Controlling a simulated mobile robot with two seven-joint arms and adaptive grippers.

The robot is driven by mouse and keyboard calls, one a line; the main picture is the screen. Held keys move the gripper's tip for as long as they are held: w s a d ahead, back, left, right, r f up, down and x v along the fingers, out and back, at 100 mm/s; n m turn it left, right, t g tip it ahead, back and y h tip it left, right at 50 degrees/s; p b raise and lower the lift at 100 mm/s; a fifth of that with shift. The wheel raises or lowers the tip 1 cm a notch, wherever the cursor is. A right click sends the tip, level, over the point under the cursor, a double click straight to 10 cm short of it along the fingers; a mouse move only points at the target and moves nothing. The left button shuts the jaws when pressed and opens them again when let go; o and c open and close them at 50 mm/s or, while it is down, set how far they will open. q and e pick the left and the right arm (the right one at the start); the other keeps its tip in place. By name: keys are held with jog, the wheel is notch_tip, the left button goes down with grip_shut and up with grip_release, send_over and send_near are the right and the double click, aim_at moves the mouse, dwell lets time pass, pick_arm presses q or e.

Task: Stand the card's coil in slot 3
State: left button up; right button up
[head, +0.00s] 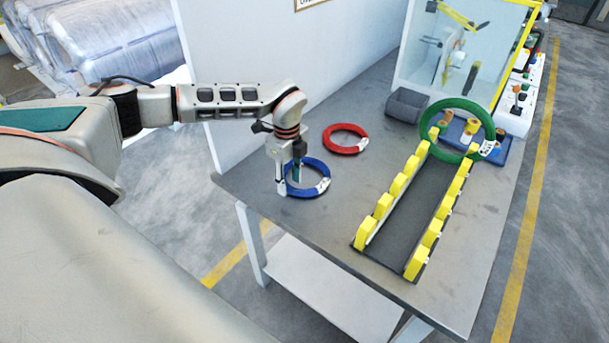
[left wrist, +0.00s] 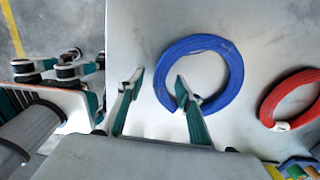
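A blue coil (head: 308,178) lies flat on the table and also shows in the left wrist view (left wrist: 232,72). My left gripper (head: 289,186) points down at its left side. In the left wrist view the fingers (left wrist: 158,88) are open, one outside the ring and one over its inner edge; I cannot tell whether they touch it. A red coil (head: 345,139) lies flat behind it, also in the left wrist view (left wrist: 287,97). A green coil (head: 433,117) stands upright at the rack's far end. The rack (head: 408,217) has yellow slot blocks along both sides. My right gripper is not seen.
A sign (head: 310,3) on the white partition is cut off and unreadable. Bare table (head: 325,222) lies between blue coil and rack.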

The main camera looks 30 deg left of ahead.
pick_arm(q)
jog(key=shift+f, duration=0.85)
jog(key=shift+c, duration=0.4)
grip_shut()
jog(key=shift+r, duration=0.1)
